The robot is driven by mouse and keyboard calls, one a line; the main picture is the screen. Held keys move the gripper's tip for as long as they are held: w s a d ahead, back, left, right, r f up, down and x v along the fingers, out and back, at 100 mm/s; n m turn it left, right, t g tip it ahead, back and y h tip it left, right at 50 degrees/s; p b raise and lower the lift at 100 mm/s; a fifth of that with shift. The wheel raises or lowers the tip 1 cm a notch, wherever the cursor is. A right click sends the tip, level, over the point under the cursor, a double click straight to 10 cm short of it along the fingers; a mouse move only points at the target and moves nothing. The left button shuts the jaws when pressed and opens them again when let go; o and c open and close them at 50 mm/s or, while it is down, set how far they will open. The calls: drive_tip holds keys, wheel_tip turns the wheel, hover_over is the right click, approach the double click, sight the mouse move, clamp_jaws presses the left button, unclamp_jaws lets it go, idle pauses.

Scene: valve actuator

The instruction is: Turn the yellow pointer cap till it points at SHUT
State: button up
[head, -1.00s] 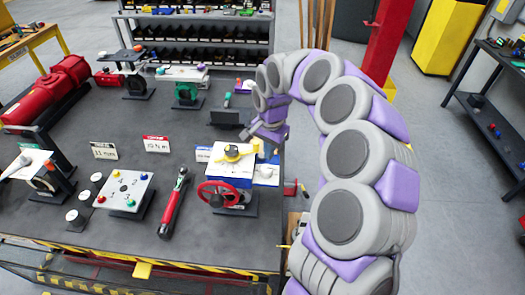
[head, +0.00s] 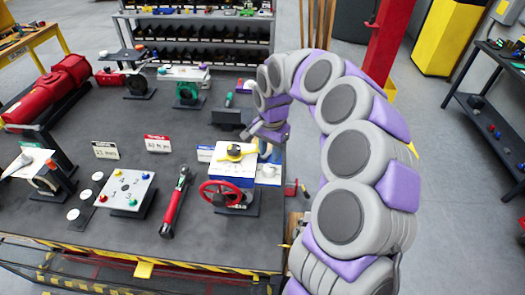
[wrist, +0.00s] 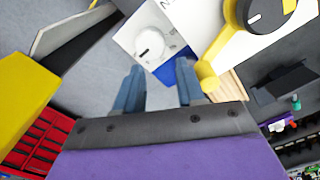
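The yellow pointer cap (head: 234,153) sits on top of the white and blue valve box (head: 232,172), above a red handwheel. In the wrist view the cap (wrist: 262,14) has a black hub with a white line, and a yellow arm reaches down-left from it. My gripper (head: 250,135) is just behind and right of the cap in the head view. In the wrist view my gripper (wrist: 160,88) has its two blue-grey fingers apart with nothing between them. The right finger is close beside the end of the yellow arm; I cannot tell if they touch. I cannot read a SHUT mark.
A white box with a round white knob (wrist: 150,45) lies just beyond the fingers. The red handwheel (head: 221,194) projects in front of the valve box. A red-handled tool (head: 175,203) and a button panel (head: 127,190) stand to the left on the dark bench.

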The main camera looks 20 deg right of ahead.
drive_tip(key=shift+o, duration=0.6)
drive_tip(key=shift+d, duration=0.25)
drive_tip(key=shift+r, duration=0.15)
drive_tip(key=shift+s+d+r, duration=0.1)
drive_tip(key=shift+r, duration=0.1)
drive_tip(key=s+d+r, duration=0.1)
drive_tip(key=s+r, duration=0.1)
drive_tip(key=r, duration=0.6)
drive_tip(key=s+d+r, duration=0.1)
drive_tip(key=s+r, duration=0.1)
drive_tip(key=r, duration=0.7)
drive_tip(key=shift+m, duration=0.4)
